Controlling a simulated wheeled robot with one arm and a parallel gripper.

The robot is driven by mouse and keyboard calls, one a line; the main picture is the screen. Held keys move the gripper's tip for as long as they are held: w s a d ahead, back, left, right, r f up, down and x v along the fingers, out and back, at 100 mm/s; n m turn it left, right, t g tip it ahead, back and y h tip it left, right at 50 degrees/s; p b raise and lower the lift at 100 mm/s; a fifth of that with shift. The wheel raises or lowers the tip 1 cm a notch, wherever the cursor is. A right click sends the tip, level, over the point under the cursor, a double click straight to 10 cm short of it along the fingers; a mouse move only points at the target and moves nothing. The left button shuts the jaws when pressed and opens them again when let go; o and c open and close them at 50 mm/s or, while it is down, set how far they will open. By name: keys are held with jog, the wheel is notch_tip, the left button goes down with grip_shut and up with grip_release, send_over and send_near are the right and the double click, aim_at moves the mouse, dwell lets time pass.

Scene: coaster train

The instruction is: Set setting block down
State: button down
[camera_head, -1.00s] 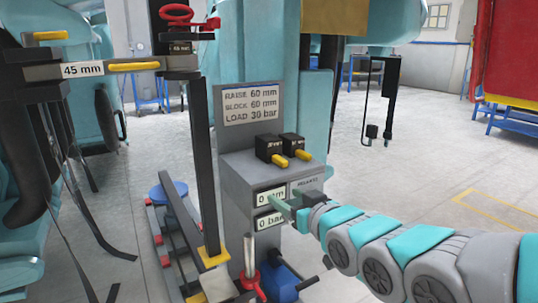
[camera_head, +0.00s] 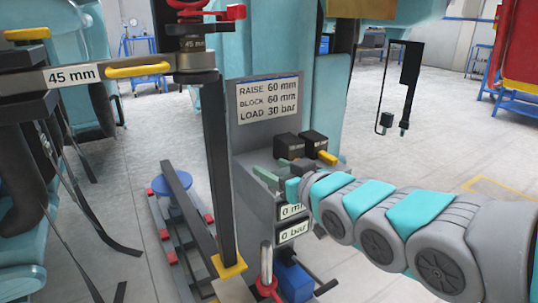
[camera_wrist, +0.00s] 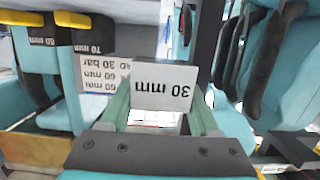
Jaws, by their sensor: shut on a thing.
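My gripper (camera_wrist: 160,115) is shut on a setting block (camera_wrist: 180,85), whose pale face reads "30 mm", upside down in the wrist view. The block sits between the green fingers. In the head view my gripper (camera_head: 271,174) is at the front of the grey stand (camera_head: 250,200), near its shelf; the held block is hard to make out there. Two black blocks with yellow handles stand on the shelf, a left one (camera_head: 288,145) and a right one (camera_head: 314,141). In the wrist view blocks marked "60 mm" (camera_wrist: 42,42) and "70 mm" (camera_wrist: 93,48) show at upper left.
A sign (camera_head: 267,100) on the stand reads raise 60 mm, block 60 mm, load 30 bar. A dark upright post (camera_head: 217,170) rises left of it, below a bar marked 45 mm (camera_head: 75,76). A blue pump (camera_head: 294,280) sits below. Floor at right is open.

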jog(key=w, duration=0.3)
jog(key=w+a, duration=0.1)
jog(key=w, duration=0.3)
jog(key=w+a+f+p, duration=0.1)
jog(key=w, duration=0.2)
jog(key=shift+w, duration=0.15)
jog(key=shift+w+a+f, duration=0.1)
jog(key=shift+w+f, duration=0.05)
jog(key=shift+w, duration=0.25)
jog(key=shift+w+a+f, duration=0.1)
jog(key=shift+w+f, duration=0.05)
jog(key=shift+w, duration=0.25)
jog(key=shift+f, duration=1.55)
jog(key=shift+f, duration=0.15)
jog(key=shift+c, duration=0.6)
grip_release()
